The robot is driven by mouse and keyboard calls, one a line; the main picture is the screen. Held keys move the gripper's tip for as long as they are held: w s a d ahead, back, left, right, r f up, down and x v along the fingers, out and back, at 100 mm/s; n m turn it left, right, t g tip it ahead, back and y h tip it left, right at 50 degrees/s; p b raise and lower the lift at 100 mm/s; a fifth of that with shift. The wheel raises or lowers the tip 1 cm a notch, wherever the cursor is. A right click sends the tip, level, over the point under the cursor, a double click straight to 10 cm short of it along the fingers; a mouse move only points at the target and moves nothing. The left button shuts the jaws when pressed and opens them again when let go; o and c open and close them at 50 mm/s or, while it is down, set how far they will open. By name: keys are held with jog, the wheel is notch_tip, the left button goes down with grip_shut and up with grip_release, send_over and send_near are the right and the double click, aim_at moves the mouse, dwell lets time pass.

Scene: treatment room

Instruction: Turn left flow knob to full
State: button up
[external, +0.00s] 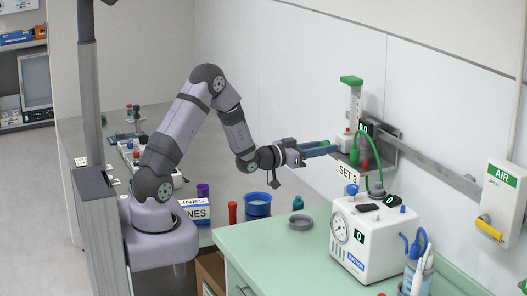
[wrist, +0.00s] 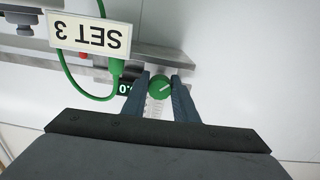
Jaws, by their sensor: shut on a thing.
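The green flow knob (wrist: 160,87) has a white pointer line, slanting to the upper right in the upside-down wrist view. My gripper (wrist: 161,92) is shut on it, one finger on each side. In the external view my gripper (external: 331,147) reaches the wall-rail flowmeter from the left and hides the knob. The flowmeter's clear tube (external: 354,103) stands upright under a green cap (external: 351,80). A small dark display (wrist: 125,88) beside the knob shows green digits beginning with 0; the rest is too small to tell.
A SET 3 sign (external: 348,174) hangs below the flowmeter, and a green hose (external: 373,150) loops beside it. A white suction unit (external: 372,238) stands on the green counter below. A blue cup (external: 257,205) and grey ring (external: 301,223) sit nearby. An AIR box (external: 500,205) is at right.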

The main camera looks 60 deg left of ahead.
jog(key=n+b, duration=0.1)
jog(key=n, duration=0.3)
dwell(0.3)
jog(key=o, duration=1)
jog(key=shift+s+f, duration=0.1)
jog(key=shift+s+r+b, duration=0.2)
jog(key=shift+s+b, duration=0.3)
jog(key=shift+s, duration=3.4)
